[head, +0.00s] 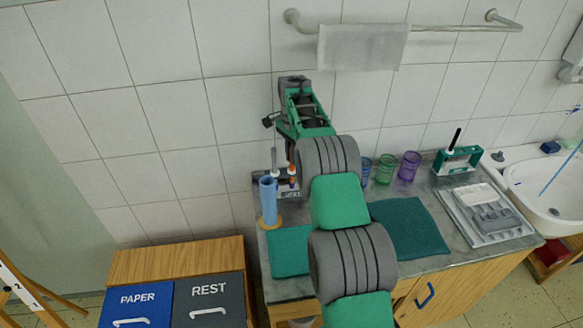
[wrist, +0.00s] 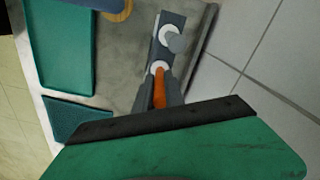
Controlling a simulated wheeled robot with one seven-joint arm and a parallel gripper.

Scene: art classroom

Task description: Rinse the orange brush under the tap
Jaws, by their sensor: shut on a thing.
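The orange brush (wrist: 159,92) shows its handle between the two dark fingers of my gripper (wrist: 161,84) in the wrist view. My gripper is shut on it. The brush is at a dark rack (wrist: 172,22) with white ring holes; whether its lower end is still inside a hole is hidden. In the head view the rack (head: 285,190) stands at the counter's back left, and my arm partly hides it. The white sink (head: 545,190) is at the far right, with a thin blue streak over it. I cannot clearly make out the tap.
A blue cylinder (head: 268,200) stands on a round wooden base left of the rack. Coloured cups (head: 409,167), a green brush holder (head: 457,160), a teal mat (head: 408,228) and a grey tray (head: 488,215) occupy the counter towards the sink. A towel (head: 362,47) hangs above.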

